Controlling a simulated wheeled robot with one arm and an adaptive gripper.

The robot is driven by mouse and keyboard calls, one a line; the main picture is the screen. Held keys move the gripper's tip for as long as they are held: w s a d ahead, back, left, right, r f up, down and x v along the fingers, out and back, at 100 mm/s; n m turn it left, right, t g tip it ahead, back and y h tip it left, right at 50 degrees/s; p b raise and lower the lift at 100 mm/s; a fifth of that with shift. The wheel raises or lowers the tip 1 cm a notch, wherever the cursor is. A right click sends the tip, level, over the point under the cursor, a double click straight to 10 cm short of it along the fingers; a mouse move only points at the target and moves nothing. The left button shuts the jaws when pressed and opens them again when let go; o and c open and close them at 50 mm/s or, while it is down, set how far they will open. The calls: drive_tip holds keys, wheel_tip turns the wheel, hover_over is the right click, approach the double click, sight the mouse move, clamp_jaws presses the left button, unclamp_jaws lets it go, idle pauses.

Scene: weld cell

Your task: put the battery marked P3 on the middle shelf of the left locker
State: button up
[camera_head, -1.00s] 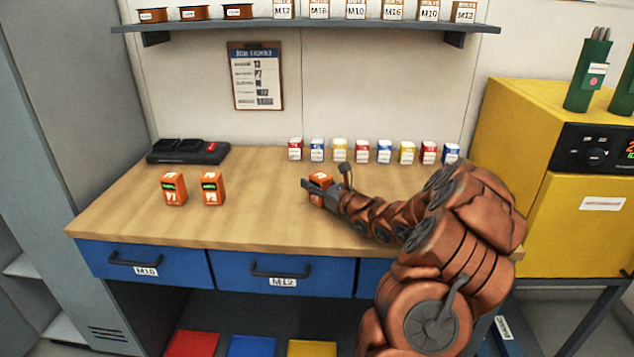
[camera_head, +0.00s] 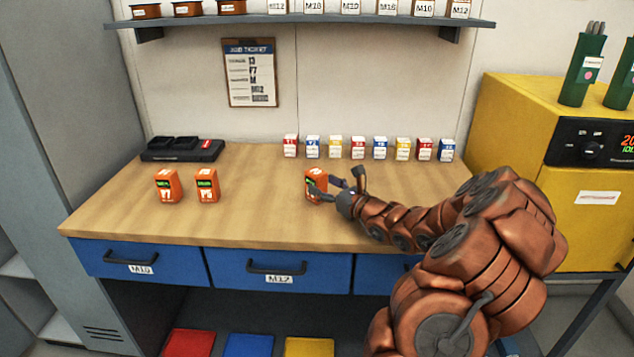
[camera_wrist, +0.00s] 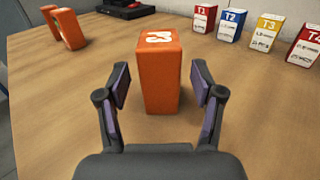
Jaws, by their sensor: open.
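An orange battery (camera_head: 316,184) stands upright on the workbench, just off the tips of my gripper (camera_head: 335,188). In the wrist view this battery (camera_wrist: 159,75) stands between and just beyond the two open fingers of my gripper (camera_wrist: 159,100), with a gap on each side. Its top mark is only partly readable there, perhaps ending in 3. Two more orange batteries stand to the left, one marked P7 (camera_head: 168,186) and one that looks like P6 (camera_head: 207,185). The left locker (camera_head: 70,110) is a grey cabinet at the left edge; parts of its shelves (camera_head: 14,268) show low down.
A black charger (camera_head: 183,149) lies at the bench's back left. A row of small coloured boxes (camera_head: 335,147) stands along the back. The wooden bench top (camera_head: 250,220) is clear between the batteries. A yellow machine (camera_head: 530,120) stands at the right.

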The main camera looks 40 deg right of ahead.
drive_tip(key=shift+s+d+b, duration=0.2)
drive_tip(key=shift+s+b, duration=0.1)
drive_tip(key=shift+s, duration=2.8)
